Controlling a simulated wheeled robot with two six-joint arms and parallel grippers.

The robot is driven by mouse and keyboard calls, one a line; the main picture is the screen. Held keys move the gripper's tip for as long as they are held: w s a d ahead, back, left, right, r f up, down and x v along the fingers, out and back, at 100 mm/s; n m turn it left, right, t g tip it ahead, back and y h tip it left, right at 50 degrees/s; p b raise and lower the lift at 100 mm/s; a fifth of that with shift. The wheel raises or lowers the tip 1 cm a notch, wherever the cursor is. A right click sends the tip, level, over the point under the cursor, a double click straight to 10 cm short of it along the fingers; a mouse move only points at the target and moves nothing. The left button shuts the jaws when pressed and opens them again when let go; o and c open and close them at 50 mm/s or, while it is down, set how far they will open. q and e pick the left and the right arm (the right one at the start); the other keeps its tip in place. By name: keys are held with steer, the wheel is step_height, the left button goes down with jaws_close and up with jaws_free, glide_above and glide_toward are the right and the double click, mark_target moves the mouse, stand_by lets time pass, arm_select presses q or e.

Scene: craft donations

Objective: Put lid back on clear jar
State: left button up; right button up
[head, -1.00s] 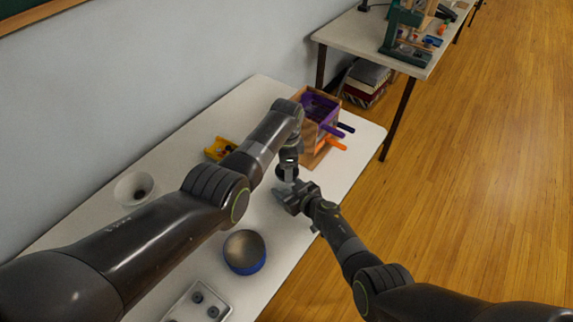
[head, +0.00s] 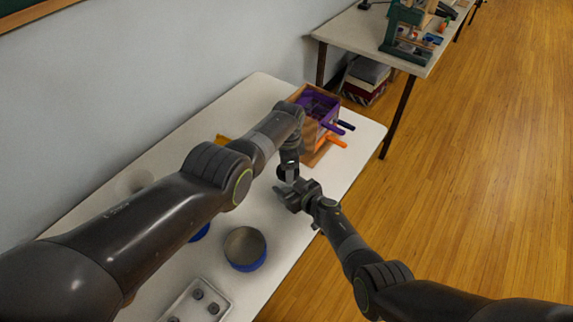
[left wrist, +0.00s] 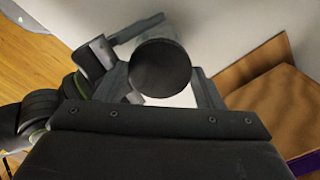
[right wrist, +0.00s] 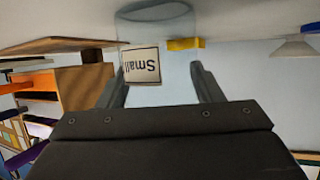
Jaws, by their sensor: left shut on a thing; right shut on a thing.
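A round black lid (left wrist: 160,68) is held in my left gripper (head: 288,172), whose fingers point down at it. A clear jar (right wrist: 155,22) with a white "Small" label (right wrist: 142,65) stands between the fingers of my right gripper (right wrist: 160,78), upside down in the right wrist view. In the head view my right gripper (head: 284,193) reaches in from the right, just below the left one. In the left wrist view the lid hides most of the jar. The jar's rim is hidden, and I cannot tell whether the lid touches it.
A wooden box (head: 308,151) with purple and orange handled things stands just beyond the grippers. A round blue-sided container (head: 246,266) and a pale tray with dark knobs (head: 183,306) are nearer. The table's right edge runs close by my right arm.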

arm_select(q)
steer(key=shift+s+a+f, duration=0.2)
steer(key=shift+a+f, duration=0.2)
steer(key=shift+f, duration=0.35)
arm_select(e)
steer(key=shift+a+r, duration=0.25)
steer(key=shift+a, duration=0.05)
arm_select(q)
steer(key=shift+w+d+f, duration=0.15)
steer(key=shift+w, duration=0.1)
steer(key=shift+c, duration=0.9)
arm_select(e)
steer(key=shift+w+d+f, duration=0.1)
steer(key=shift+w+f, duration=0.1)
steer(key=shift+f, duration=0.05)
arm_select(q)
steer(key=shift+s+d+r, duration=0.2)
arm_select(e)
steer(key=shift+s+d, duration=0.15)
arm_select(q)
steer(key=shift+f, duration=0.25)
steer(key=shift+f, duration=0.2)
arm_select(e)
steer(key=shift+a+r, duration=0.1)
steer(key=shift+a, duration=0.1)
